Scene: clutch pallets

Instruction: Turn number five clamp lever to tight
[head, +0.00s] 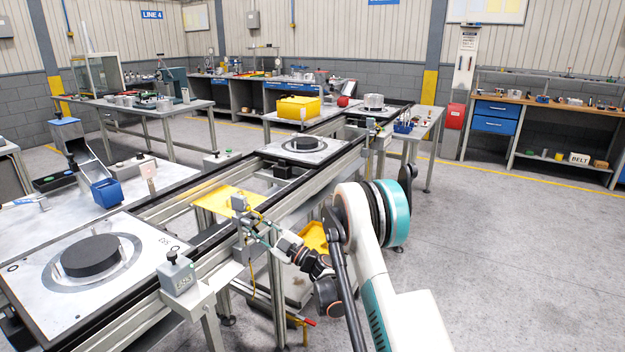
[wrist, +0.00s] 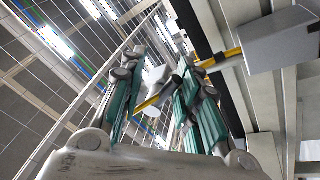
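My gripper (head: 264,228) is beside the near conveyor rail in the head view, close to a small grey block (head: 239,203) on a bracket with a yellow cable. In the wrist view its two teal fingers (wrist: 155,88) stand apart. A pale grey piece and a yellow rod (wrist: 150,104) show behind and between them; I cannot tell whether they touch. The near pallet (head: 30,282) carries a dark round disc (head: 90,255) and a printed number that I cannot read surely. I cannot make out a clamp lever marked five.
A grey box with a dark knob (head: 178,272) stands on the rail at the near side. A second pallet (head: 325,155) sits farther along the conveyor. A yellow tray (head: 228,200) lies between the rails. A red-tipped handle (head: 303,321) is low beneath. The floor at right is clear.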

